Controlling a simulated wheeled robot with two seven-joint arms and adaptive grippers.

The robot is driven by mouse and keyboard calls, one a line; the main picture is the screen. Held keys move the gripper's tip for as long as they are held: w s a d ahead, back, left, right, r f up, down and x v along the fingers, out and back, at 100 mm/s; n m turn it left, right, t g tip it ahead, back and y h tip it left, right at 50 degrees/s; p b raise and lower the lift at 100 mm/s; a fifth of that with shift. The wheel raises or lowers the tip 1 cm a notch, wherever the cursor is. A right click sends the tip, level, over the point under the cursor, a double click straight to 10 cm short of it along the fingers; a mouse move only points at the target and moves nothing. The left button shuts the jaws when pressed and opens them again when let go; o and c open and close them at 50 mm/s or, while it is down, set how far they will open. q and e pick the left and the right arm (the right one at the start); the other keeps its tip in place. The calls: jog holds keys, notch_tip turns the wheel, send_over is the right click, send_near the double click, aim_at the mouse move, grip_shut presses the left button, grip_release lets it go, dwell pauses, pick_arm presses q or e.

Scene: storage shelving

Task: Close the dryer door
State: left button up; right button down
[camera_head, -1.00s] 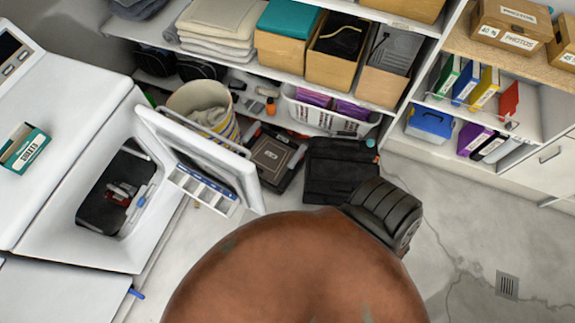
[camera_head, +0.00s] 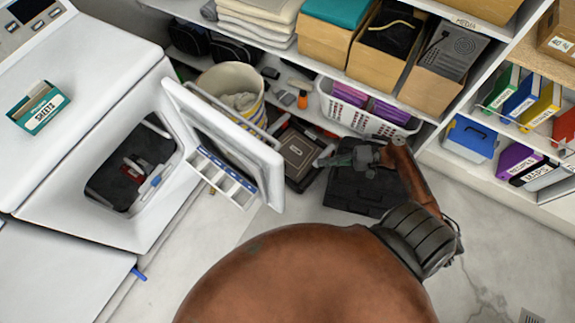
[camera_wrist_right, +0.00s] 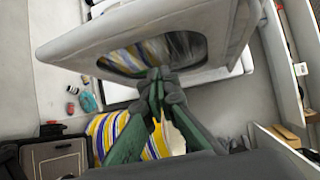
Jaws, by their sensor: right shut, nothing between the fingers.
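The dryer (camera_head: 130,235) stands at the left, its door (camera_head: 235,140) swung wide open to the right of the dark opening (camera_head: 130,165). Several small items lie inside the opening. My right gripper (camera_head: 328,160) is to the right of the door's outer edge, apart from it in the head view. In the right wrist view the door (camera_wrist_right: 225,45) fills the upper part, and my gripper (camera_wrist_right: 157,75) is shut and empty, its fingertips near the door's lower edge; I cannot tell if they touch. My left gripper is not in view.
A striped basket (camera_head: 235,85) stands behind the door. A black case (camera_head: 350,190) lies on the floor below my right gripper. Shelves with boxes (camera_head: 325,40) and a white basket (camera_head: 365,110) line the back. The floor in front of the door is bare.

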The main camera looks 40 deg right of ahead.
notch_tip(320, 180, up, 8)
jog(key=a+f+n+y, duration=0.1)
jog(key=a+n+y, duration=0.1)
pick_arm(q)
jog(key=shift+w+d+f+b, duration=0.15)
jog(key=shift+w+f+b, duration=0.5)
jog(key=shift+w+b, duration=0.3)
pick_arm(e)
jog(key=s+a+x, duration=0.1)
jog(key=s+x, duration=0.1)
jog(key=x, duration=1)
jog(key=shift+s+a+r+g, duration=0.2)
jog(key=shift+a+r+g, duration=0.05)
jog(key=shift+a+g, duration=0.05)
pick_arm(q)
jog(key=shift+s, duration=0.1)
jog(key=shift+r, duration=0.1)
pick_arm(e)
jog(key=shift+a, duration=0.15)
